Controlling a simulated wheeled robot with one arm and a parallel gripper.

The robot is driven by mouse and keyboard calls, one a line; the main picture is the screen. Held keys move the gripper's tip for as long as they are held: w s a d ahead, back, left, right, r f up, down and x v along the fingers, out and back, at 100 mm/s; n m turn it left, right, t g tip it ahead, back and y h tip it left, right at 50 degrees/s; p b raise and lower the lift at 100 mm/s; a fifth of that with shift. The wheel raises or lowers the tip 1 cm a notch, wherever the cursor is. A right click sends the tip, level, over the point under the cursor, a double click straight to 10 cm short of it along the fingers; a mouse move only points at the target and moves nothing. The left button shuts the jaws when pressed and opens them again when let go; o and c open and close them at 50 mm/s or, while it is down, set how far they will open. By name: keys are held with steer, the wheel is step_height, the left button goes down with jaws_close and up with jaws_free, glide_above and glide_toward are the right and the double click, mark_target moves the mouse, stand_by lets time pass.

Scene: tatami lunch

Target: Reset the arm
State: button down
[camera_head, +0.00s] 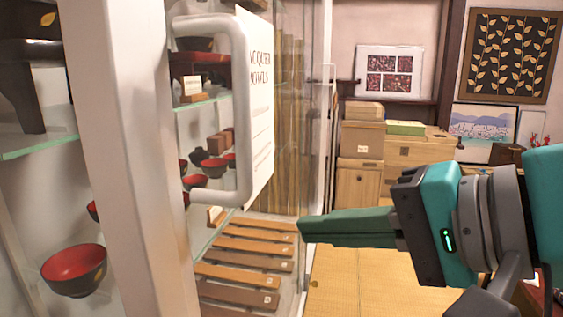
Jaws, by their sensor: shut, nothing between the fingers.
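My gripper (303,228) reaches in from the right side of the head view and points left. Its dark green fingers lie together, shut, with nothing held. The fingertips appear in front of or beside the edge of a glass cabinet, near the wooden slats inside it. I cannot tell the exact gap to the glass. The teal and grey wrist (470,215) of my arm fills the right side.
A glass-doored cabinet with a white handle (241,110) stands at left. It holds black-and-red bowls (74,270), wooden slats (245,247) and a sign (258,100). Wooden boxes (361,140) stand at the back. Tatami floor (350,285) shows below my gripper.

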step_height(320, 180, down, 12)
steer(key=w+f+n+g+h, duration=0.1)
steer(key=w+n+g+h, duration=0.1)
steer(key=g+h, duration=0.1)
steer(key=s+d+f+n+g+h, duration=0.2)
steer(key=s+d+f+g+h, duration=0.1)
steer(key=f, duration=0.7)
steer(key=s+d+f+n+g+h+p, duration=0.1)
steer(key=s+d+f+n+g+h, duration=0.2)
steer(key=s+d+f, duration=0.3)
step_height(320, 180, down, 5)
steer(key=shift+d+f+g+h, duration=0.1)
steer(key=shift+d+g+h, duration=0.15)
steer(key=shift+g+h, duration=0.45)
steer(key=c, duration=1.6)
jaws_free()
